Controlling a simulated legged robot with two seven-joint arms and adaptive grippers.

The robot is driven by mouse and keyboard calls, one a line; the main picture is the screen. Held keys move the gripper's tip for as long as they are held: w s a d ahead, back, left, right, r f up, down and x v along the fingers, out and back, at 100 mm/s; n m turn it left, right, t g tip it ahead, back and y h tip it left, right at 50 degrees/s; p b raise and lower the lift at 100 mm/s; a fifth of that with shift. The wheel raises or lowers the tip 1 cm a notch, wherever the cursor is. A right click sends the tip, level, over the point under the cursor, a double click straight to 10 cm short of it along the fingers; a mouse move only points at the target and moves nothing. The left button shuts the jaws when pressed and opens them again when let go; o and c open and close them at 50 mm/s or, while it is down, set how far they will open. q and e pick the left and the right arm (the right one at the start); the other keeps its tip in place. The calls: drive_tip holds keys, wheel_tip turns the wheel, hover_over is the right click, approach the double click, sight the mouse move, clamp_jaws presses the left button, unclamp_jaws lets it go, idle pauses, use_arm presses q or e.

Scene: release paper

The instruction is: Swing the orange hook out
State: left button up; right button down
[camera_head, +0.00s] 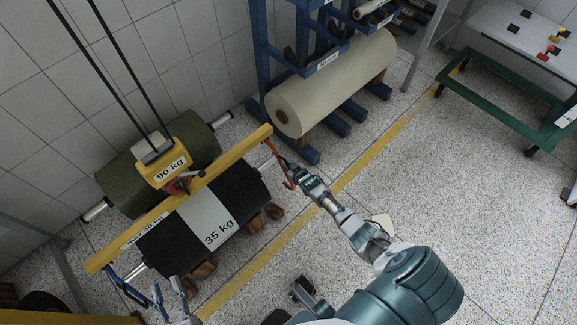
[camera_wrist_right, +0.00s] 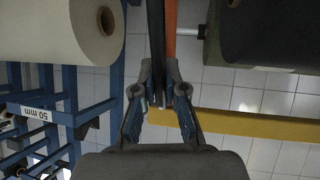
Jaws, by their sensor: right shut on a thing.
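The orange hook (camera_head: 277,163) hangs from the right end of the yellow beam (camera_head: 222,156). My right gripper (camera_head: 289,167) is shut on the orange hook, to the right of the dark roll. In the right wrist view, the fingertips (camera_wrist_right: 160,97) meet at a dark strip with an orange strip (camera_wrist_right: 170,38) beside it; the exact grip is partly hidden. A blue hook (camera_head: 128,288) hangs at the beam's left end. My left gripper (camera_head: 167,288) is beside the blue hook, its fingers apart, with its base cut off by the bottom edge.
The dark roll (camera_head: 180,245) marked 35 kg lies under the beam on wooden blocks. A green roll (camera_head: 115,180) lies behind it. A yellow hoist block (camera_head: 163,165) hangs on black straps. A blue rack (camera_head: 268,60) holds a cream roll (camera_head: 335,85). Open floor (camera_head: 450,190) lies right.

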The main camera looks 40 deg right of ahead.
drive_tip(key=shift+a, duration=0.1)
drive_tip(key=c, duration=1.2)
unclamp_jaws()
drive_tip(key=shift+w, duration=0.1)
drive_tip(key=shift+r, duration=0.1)
drive_tip(key=shift+s, duration=0.35)
drive_tip(key=v, duration=1.1)
drive_tip(key=shift+r, duration=0.15)
drive_tip(key=shift+s, duration=0.1)
